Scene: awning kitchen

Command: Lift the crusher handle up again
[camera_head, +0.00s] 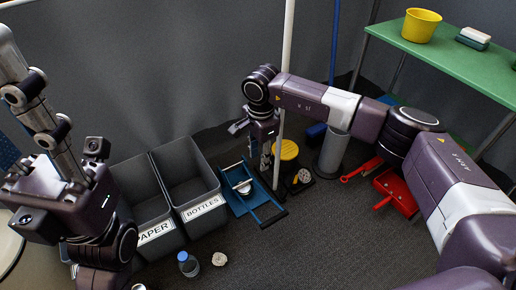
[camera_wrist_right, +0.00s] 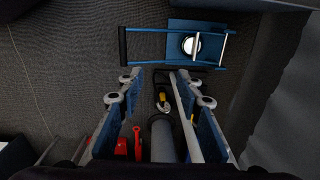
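The blue crusher (camera_head: 233,196) lies on the floor right of the bins in the head view. Its handle, with a black grip (camera_head: 270,217), is down, out toward the front right. In the right wrist view the crusher (camera_wrist_right: 178,27) is at the top, and its black grip (camera_wrist_right: 123,46) is at the left end of two blue bars. A round silver-white thing (camera_wrist_right: 191,45) is in it. My right gripper (camera_wrist_right: 157,76) is open and empty, apart from the handle; in the head view (camera_head: 266,165) it hangs beside the crusher. My left gripper (camera_head: 30,85) points up at the left edge; its tips are unclear.
Grey PAPER (camera_head: 137,190) and BOTTLES (camera_head: 181,172) bins stand left of the crusher. A blue-capped bottle (camera_head: 188,265) and a pale crumpled thing (camera_head: 219,259) lie in front. A pole, a grey cylinder (camera_head: 333,153) and a red dustpan (camera_head: 398,193) are to the right.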

